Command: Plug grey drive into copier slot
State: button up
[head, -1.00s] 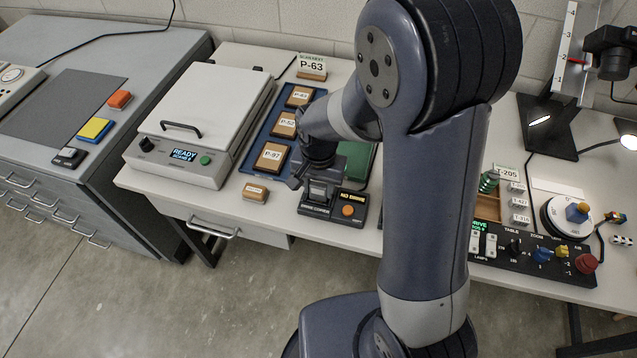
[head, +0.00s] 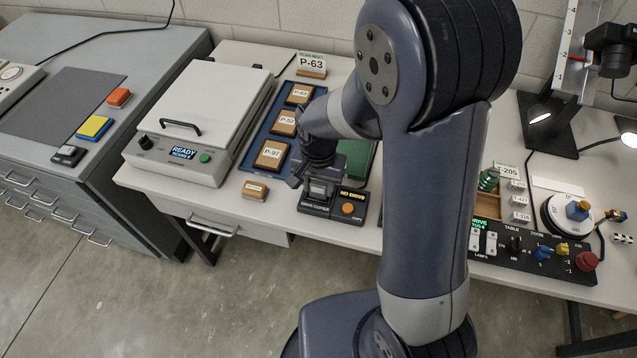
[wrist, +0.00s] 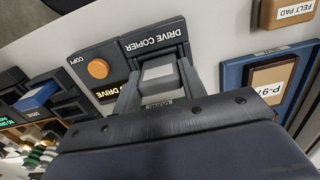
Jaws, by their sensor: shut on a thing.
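The drive copier (head: 316,212) is a dark box on the table, with an orange button and a small display that reads like NO DRIVE. Its label shows upside down in the wrist view (wrist: 152,36). My gripper (head: 318,184) is over the copier's left part. In the wrist view my gripper (wrist: 160,84) is shut on the grey drive (wrist: 158,74), a light grey block between the two fingers, close to the copier label. The slot is hidden under the drive and fingers. I cannot tell whether the drive's end is inside the slot.
A blue tray (head: 245,163) with labelled brown blocks and a lidded machine (head: 205,105) stand left of the copier. A small FELT PAD block (head: 254,190) lies nearer. A control console (head: 500,260) is on the right. A blue block (wrist: 40,95) sits in a dark holder.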

aim_at(318, 183)
jog(key=shift+f+b, duration=0.55)
jog(key=shift+f, duration=0.1)
jog(key=o, duration=0.7)
jog(key=shift+r, duration=0.15)
jog(key=shift+r+p, duration=4.4)
jog(key=shift+r, duration=1.1)
jog(key=shift+f, duration=0.2)
notch_tip(318, 183, down, 9)
jog(key=b, duration=0.7)
jog(key=shift+f, duration=0.15)
